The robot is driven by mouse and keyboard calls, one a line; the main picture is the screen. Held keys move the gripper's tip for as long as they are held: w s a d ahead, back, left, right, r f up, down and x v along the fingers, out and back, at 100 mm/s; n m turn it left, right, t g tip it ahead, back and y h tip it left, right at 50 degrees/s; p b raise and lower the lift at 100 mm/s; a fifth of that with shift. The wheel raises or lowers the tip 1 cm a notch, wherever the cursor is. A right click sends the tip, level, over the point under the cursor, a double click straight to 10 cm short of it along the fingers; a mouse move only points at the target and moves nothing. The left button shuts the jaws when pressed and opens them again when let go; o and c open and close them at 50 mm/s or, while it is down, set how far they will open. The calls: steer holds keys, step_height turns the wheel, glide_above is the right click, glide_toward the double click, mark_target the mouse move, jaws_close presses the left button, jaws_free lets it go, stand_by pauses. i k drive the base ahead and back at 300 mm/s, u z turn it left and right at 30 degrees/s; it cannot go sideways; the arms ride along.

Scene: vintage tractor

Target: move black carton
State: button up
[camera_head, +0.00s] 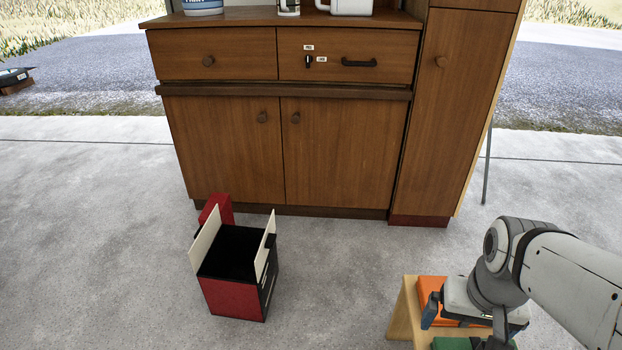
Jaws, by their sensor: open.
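An open carton (231,297) stands upright on the concrete floor at the lower left, in front of the cabinet. Its inside and right side are black, its front is red, and two cream flaps stand up at its sides. A red flap or part rises behind it. My gripper (464,322) is at the lower right, well apart from the carton, over a small wooden stand (404,312). It is open, with fingers pointing down, and partly cut off by the lower edge. I cannot tell whether it touches anything on the stand.
An orange item (431,288) and a green item (453,343) lie on the stand under my gripper. A wooden cabinet (290,150) with drawers and doors closes off the back. The floor between carton and stand is clear.

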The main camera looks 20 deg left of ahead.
mark_target(227, 276)
steer(key=u, duration=0.25)
steer(key=k, duration=1.15)
steer(key=u, duration=1.45)
steer(key=i, duration=1.35)
steer(key=z, duration=0.25)
